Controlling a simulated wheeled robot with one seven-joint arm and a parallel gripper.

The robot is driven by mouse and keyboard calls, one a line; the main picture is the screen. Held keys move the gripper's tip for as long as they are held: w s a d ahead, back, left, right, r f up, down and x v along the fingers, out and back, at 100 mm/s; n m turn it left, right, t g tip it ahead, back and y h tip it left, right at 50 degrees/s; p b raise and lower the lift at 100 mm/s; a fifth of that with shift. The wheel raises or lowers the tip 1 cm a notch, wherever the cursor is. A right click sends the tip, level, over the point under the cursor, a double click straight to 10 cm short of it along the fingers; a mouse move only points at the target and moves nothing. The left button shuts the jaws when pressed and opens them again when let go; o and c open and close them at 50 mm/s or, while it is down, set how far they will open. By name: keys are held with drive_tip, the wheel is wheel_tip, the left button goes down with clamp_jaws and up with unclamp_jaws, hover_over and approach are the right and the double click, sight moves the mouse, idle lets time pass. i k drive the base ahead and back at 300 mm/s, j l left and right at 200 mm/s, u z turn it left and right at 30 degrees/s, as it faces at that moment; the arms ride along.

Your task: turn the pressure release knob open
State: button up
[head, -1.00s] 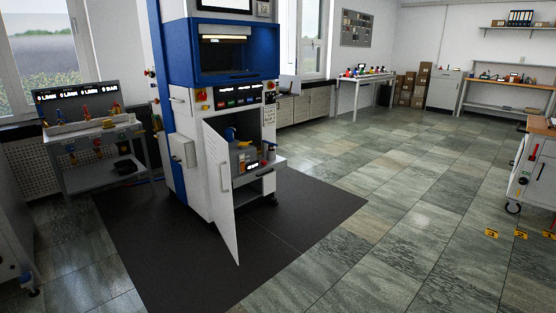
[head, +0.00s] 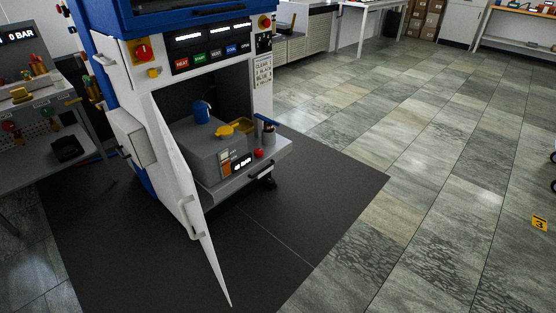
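The white and blue press cabinet (head: 128,58) stands at the left centre with its lower door (head: 178,190) swung open toward me. Inside, a grey hydraulic unit (head: 198,150) sits on a grey shelf (head: 225,185). It carries a blue cylinder (head: 201,113), a yellow part (head: 236,127) and a small lit display (head: 241,163) too small to read surely. A small red knob (head: 258,153) is at its front right, beside a dark upright piece with a blue top (head: 267,128). I cannot tell which part is the pressure release knob. My gripper is not in view.
The open door's edge juts out over the dark floor mat (head: 270,235). A bench with tools (head: 35,160) stands close on the left. The tiled floor (head: 420,150) to the right is clear. Panel buttons and a red switch (head: 141,50) sit above the opening.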

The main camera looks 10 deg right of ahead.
sight(258, 152)
drive_tip(key=i+l+u, duration=0.15)
drive_tip(key=i+u, duration=0.2)
drive_tip(key=i+l+u, duration=0.15)
drive_tip(key=l+u, duration=0.3)
drive_tip(key=i+l+u, duration=0.15)
drive_tip(key=u, duration=0.35)
drive_tip(key=i+l+u, duration=0.2)
drive_tip(key=l, duration=1.05)
drive_tip(key=l+u, duration=0.2)
drive_tip(key=l, duration=1.1)
drive_tip(key=i+l, duration=0.35)
